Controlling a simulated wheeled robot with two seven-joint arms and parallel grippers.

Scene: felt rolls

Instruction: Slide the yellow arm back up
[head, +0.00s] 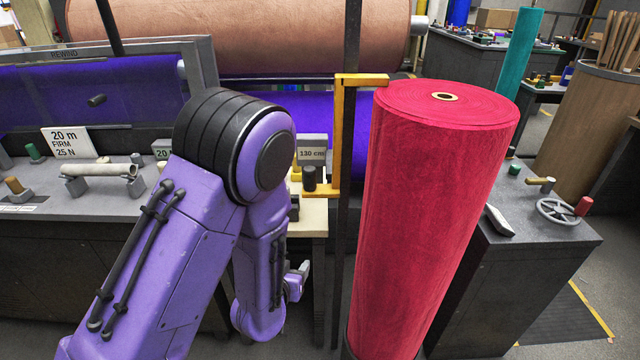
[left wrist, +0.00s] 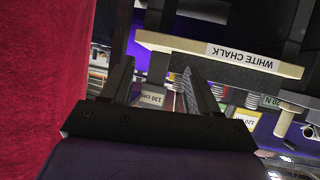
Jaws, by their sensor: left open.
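The yellow arm (head: 338,135) is a bracket on a dark upright post (head: 350,220). Its top bar reaches right, by the near-left rim of the red felt roll (head: 430,210) in the picture; I cannot tell whether they touch. A black knob (head: 309,178) shows at its lower end, beside the 130 cm sign (head: 312,148). My left gripper (head: 301,275) is low, below the knob and left of the post, mostly hidden by my purple arm. In the left wrist view its fingers (left wrist: 158,82) are apart with nothing held between them. My right gripper is not in view.
The red roll stands upright close right of the post. A bench (head: 80,205) with a holder and a sign is at left. A dark cabinet (head: 530,270) with a handwheel stands at right. A ledge labelled WHITE CHALK (left wrist: 242,56) lies beyond the fingers.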

